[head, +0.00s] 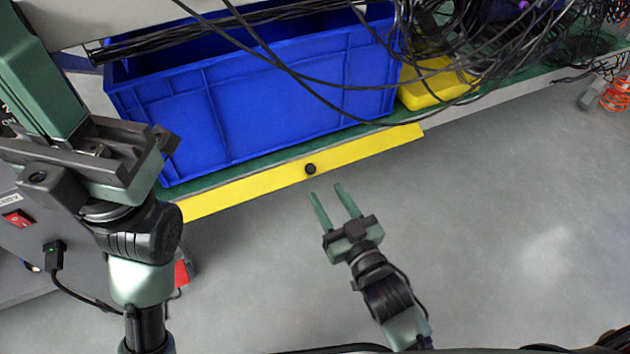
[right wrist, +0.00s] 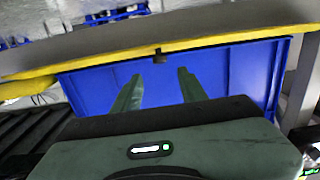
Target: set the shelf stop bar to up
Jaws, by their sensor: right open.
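The shelf stop bar is a long yellow strip (head: 245,191) along the front edge of the green shelf, with a black knob (head: 310,168) near its middle. In the right wrist view the yellow bar (right wrist: 225,41) crosses above the fingers, and the dark knob (right wrist: 158,56) shows between them. My right gripper (head: 326,190) is open and empty, its fingertips just in front of and below the knob, seemingly apart from the bar. It also shows in the right wrist view (right wrist: 160,76). My left arm fills the left side of the head view; its fingertips cannot be made out.
A large blue bin (head: 290,95) stands on the shelf behind the bar, with a yellow bin (head: 435,82) to its right. Black cables (head: 330,85) hang across the bin fronts. A grey unit with a red switch (head: 18,217) stands at left.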

